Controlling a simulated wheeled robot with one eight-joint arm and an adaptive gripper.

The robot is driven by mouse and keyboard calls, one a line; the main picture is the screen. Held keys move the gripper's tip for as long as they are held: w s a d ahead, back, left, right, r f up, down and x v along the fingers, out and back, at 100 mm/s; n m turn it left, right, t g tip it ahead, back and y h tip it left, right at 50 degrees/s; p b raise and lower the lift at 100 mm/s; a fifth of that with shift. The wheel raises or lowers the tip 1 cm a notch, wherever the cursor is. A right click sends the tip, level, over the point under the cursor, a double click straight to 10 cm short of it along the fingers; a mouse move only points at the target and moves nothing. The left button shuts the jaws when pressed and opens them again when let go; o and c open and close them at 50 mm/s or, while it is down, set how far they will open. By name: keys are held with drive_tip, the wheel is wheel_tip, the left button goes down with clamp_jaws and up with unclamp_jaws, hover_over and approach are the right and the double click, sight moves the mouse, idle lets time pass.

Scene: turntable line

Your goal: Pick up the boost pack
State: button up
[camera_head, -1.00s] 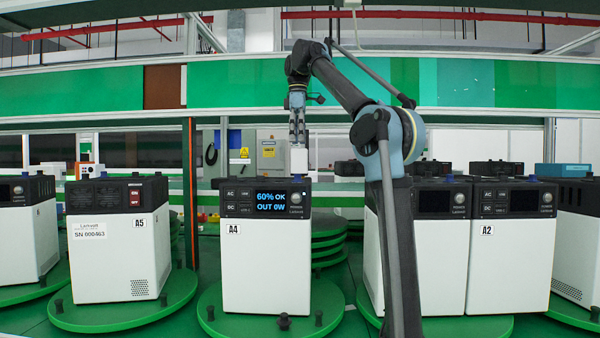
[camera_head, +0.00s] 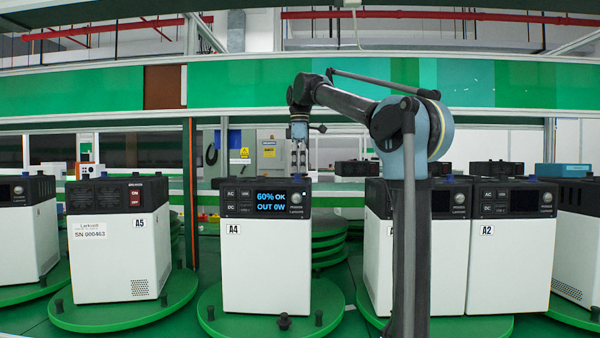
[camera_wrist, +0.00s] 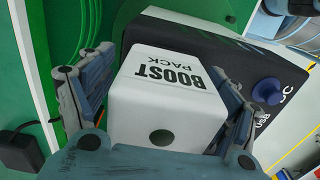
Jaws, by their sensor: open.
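The boost pack (camera_wrist: 165,105) is a white box with black "BOOST PACK" lettering and a round dark spot on its near face. In the wrist view it lies between the two fingers of my gripper (camera_wrist: 163,65), which is open with one finger on each side of it. A narrow gap shows on the left; contact on the right cannot be told. In the head view my gripper (camera_head: 300,168) points down just above and behind the top of unit A4 (camera_head: 265,262). The pack is not clearly visible there.
A black-topped unit with a blue knob (camera_wrist: 268,91) is close beside the pack in the wrist view. Unit A5 (camera_head: 118,245) stands to the left and unit A2 (camera_head: 508,265) to the right, on green turntables (camera_head: 215,318). A green shelf beam (camera_head: 240,85) runs behind.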

drive_tip(key=shift+f, duration=0.5)
drive_tip(key=c, duration=1.8)
drive_tip(key=shift+o, duration=0.2)
drive_tip(key=shift+r, duration=0.55)
drive_tip(key=shift+c, duration=0.8)
wheel_tip(320, 180, up, 8)
drive_tip(key=shift+r, duration=0.45)
clamp_jaws()
